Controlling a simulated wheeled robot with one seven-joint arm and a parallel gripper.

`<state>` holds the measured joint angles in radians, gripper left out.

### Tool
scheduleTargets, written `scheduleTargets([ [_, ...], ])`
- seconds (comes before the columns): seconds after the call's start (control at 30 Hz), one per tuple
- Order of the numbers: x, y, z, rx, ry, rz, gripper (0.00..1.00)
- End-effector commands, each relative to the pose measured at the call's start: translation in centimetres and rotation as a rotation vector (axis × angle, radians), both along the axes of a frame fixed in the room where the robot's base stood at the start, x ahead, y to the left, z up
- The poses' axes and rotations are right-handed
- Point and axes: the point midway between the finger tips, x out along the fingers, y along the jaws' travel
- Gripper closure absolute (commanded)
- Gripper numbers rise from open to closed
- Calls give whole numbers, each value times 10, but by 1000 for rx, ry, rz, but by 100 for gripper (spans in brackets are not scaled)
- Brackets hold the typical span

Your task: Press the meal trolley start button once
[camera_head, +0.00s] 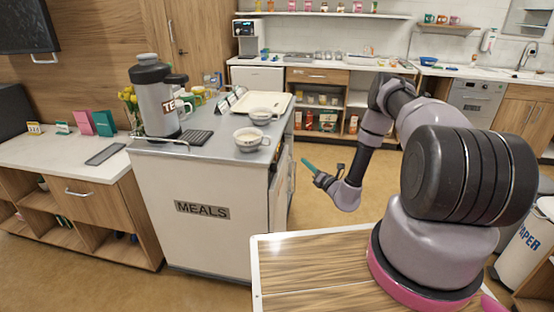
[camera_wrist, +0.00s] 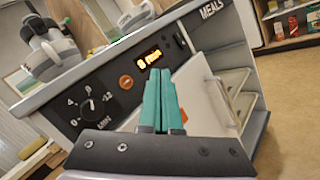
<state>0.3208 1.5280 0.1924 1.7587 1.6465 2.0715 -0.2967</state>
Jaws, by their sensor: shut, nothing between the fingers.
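The meal trolley (camera_head: 190,245) stands left of my arm, with a MEALS label on its near side. Its dark control panel fills the middle of the wrist view (camera_wrist: 75,118). On it are a dial knob (camera_wrist: 92,106) with numbers, a round orange button (camera_wrist: 126,82) and a lit orange display (camera_wrist: 148,60). My gripper (camera_head: 306,164) is right of the trolley in the head view. In the wrist view its green fingers (camera_wrist: 161,75) are together and empty. Their tips appear right of the orange button and just below the display; the gap to the panel cannot be judged.
A flask (camera_head: 153,100), cups (camera_head: 252,139) and a tray (camera_head: 275,98) stand on the trolley top. In the wrist view, open shelves (camera_wrist: 228,78) lie right of the panel. A wooden-topped surface (camera_head: 310,262) is below my arm. Floor shows between trolley and back counter.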

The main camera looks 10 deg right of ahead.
Motion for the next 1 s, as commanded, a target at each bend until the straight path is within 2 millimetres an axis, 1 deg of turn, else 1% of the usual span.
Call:
scheduleTargets([
  [0.17,5,19,0,1,-1,4,100],
  [0.43,17,56,1,1,-2,5,100],
  [0.6,23,72,0,1,-1,2,100],
  [0.8,26,81,0,1,0,2,100],
  [1.0,26,81,0,0,0,2,100],
])
